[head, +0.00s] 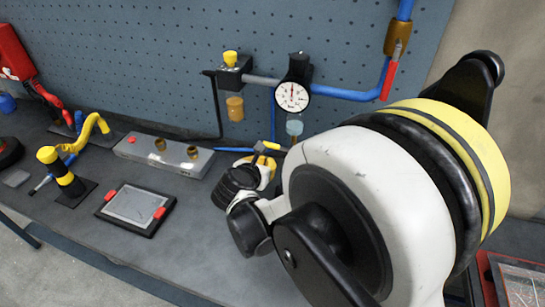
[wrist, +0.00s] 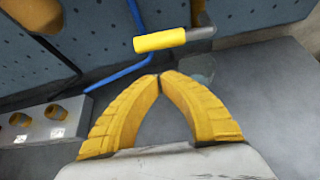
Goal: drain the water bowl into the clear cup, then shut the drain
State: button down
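A small bluish see-through bowl (head: 295,127) hangs under the round gauge, with a brass fitting (head: 294,140) below it. I take it for the water bowl. A yellow-sleeved lever (head: 268,146) sticks out to the left below it; in the wrist view the lever (wrist: 160,41) lies just beyond my fingertips. A faint clear round shape (wrist: 203,70) behind my right finger may be the clear cup; its level is unclear. My gripper (wrist: 159,77) has yellow fingers with tips together and nothing between them. It also shows in the head view (head: 268,164), apart from the lever as far as I see.
A gauge (head: 293,96), blue pipe (head: 345,93) and red-handled valve (head: 391,80) are on the pegboard. An amber bowl (head: 235,108) hangs to the left. A grey block (head: 165,155) and a tablet (head: 136,208) lie on the bench. My arm hides the bench's right side.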

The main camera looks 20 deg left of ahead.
notch_tip(320, 180, up, 3)
jog(key=shift+w+d+f, duration=0.1)
jog(key=shift+w+d, duration=0.05)
jog(key=shift+r+m+y, duration=0.55)
jog(key=shift+m+y, duration=0.05)
dwell(0.7)
jog(key=d+r+m+t+y+b, duration=0.1)
jog(key=d+r+m+y+b, duration=0.2)
jog(key=r+m+y, duration=0.2)
jog(key=shift+w+d+r+m+y+b, duration=0.15)
jog(key=shift+d+r+m+y+b, duration=0.2)
jog(key=shift+r+m, duration=0.45)
dwell(0.3)
jog(key=shift+r, duration=0.15)
dwell(0.5)
